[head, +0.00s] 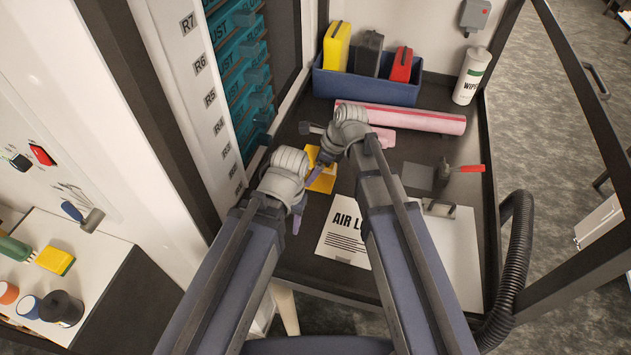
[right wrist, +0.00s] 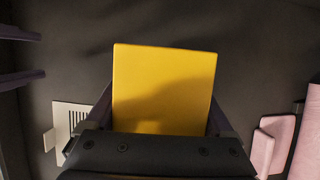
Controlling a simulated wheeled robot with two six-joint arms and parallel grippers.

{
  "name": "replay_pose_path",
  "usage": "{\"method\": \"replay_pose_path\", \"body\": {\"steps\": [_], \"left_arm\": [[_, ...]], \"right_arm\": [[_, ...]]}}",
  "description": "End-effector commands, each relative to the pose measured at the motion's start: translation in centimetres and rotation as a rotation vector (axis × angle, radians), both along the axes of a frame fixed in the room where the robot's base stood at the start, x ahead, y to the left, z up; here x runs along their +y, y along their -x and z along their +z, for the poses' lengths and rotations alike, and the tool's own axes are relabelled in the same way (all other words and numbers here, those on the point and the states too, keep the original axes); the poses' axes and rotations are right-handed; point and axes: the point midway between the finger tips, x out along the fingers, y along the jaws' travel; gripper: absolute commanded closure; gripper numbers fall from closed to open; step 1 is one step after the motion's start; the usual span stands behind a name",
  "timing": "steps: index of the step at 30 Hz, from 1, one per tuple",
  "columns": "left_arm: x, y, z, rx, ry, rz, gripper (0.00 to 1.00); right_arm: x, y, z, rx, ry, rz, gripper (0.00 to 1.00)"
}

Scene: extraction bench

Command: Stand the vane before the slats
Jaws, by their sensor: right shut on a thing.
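My right gripper (head: 322,166) is shut on a flat yellow plate (right wrist: 164,85), which stands out between its fingers in the right wrist view. The plate also shows in the head view (head: 326,182), partly covered by a finger, above the dark bench. It is the only thing I see that could be the held vane. My left gripper (head: 299,211) is to the left and nearer the front. Its two fingers show apart and empty at the upper left of the right wrist view (right wrist: 18,56).
A pink roll (head: 430,119) and a pink block (head: 384,138) lie behind. A blue bin (head: 365,88) and a wipes tub (head: 472,77) stand at the back. A red-handled device (head: 468,169), a clipboard (head: 463,240) and a paper (head: 335,243) occupy the right and front.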

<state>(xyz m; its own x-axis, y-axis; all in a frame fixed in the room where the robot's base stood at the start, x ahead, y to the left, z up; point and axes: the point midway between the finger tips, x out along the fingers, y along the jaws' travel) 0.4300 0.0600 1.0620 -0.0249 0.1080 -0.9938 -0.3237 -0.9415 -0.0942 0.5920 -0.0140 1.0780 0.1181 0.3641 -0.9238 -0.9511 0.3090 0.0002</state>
Motion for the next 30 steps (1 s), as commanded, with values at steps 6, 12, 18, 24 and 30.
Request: {"method": "replay_pose_path", "body": {"steps": [6,12,18,24,30], "left_arm": [[0.0,0.0,-1.3,0.0,0.0,-0.002,0.5],[0.0,0.0,-3.7,0.0,-0.001,-0.005,0.5],[0.0,0.0,-3.6,0.0,-0.001,-0.005,0.5],[0.0,0.0,-3.9,0.0,-0.001,-0.005,0.5],[0.0,0.0,-3.9,0.0,-0.001,-0.004,0.5]], "right_arm": [[0.0,0.0,-1.3,0.0,0.0,0.0,0.78],[0.0,0.0,-3.7,0.0,0.0,0.0,0.78],[0.0,0.0,-3.6,0.0,0.0,0.0,0.78],[0.0,0.0,-3.9,0.0,0.0,0.0,0.78],[0.0,0.0,-3.9,0.0,0.0,0.0,0.0]]}}
